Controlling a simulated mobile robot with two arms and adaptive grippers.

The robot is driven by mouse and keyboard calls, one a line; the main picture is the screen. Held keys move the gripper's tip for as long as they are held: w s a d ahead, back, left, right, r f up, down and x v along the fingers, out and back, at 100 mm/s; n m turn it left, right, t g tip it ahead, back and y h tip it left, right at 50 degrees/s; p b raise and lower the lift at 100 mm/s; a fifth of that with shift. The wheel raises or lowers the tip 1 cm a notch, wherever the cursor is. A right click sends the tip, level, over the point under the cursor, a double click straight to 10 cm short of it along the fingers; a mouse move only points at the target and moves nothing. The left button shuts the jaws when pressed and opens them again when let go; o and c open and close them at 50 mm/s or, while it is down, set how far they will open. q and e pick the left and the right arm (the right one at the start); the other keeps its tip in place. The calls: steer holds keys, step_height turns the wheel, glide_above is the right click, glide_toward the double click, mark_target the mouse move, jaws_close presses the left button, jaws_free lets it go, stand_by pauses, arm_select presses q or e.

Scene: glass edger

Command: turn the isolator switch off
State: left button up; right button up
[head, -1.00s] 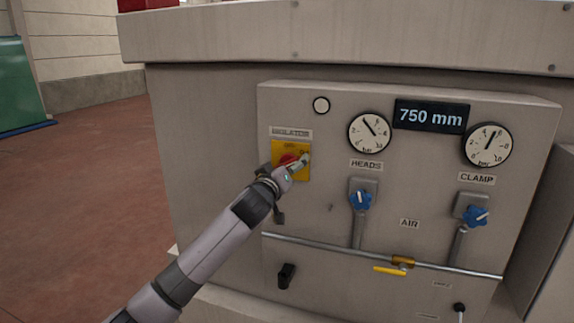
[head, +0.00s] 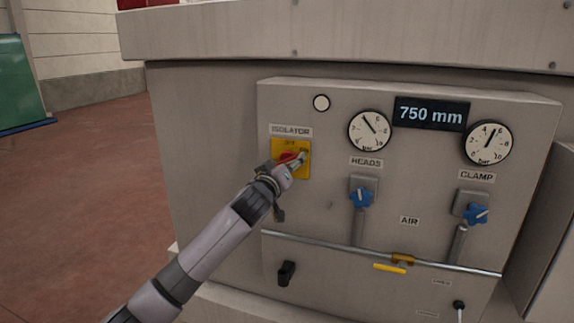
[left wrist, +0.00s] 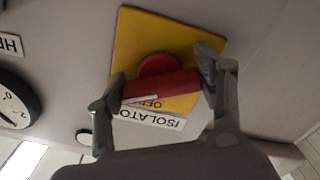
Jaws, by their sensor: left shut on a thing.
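The isolator switch is a red rotary handle (left wrist: 162,86) on a yellow square plate (head: 305,172), below the ISOLATOR label (head: 291,131) on the grey panel. In the left wrist view the yellow plate (left wrist: 165,38) fills the upper middle. My left gripper (head: 288,163) is at the switch and shut on the red handle, with one finger at each end of it in the left wrist view (left wrist: 160,88). The handle has a white line along it. In the head view my gripper covers part of the handle. My right gripper is not in view.
Right of the switch are two gauges (head: 370,131) (head: 488,143), a 750 mm display (head: 431,114) and two blue valve knobs (head: 361,198) (head: 476,215). Below run a pipe (head: 340,249) and a yellow lever (head: 390,268). A black knob (head: 286,273) sits lower left. Floor at left is clear.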

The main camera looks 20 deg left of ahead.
arm_select(q)
steer(key=shift+n, duration=0.3)
steer(key=shift+d+f+n+b, duration=0.1)
steer(key=shift+n+b, duration=0.6)
steer(key=shift+n, duration=0.1)
steer(key=n, duration=0.2)
steer(key=shift+n, duration=0.4)
steer(key=shift+r+n, duration=0.2)
steer(key=shift+n, duration=1.5)
steer(key=shift+n+p, duration=1.25)
steer(key=shift+n, duration=0.55)
steer(key=o, duration=1.1)
steer(key=shift+o, duration=0.3)
steer(key=shift+r, duration=0.1)
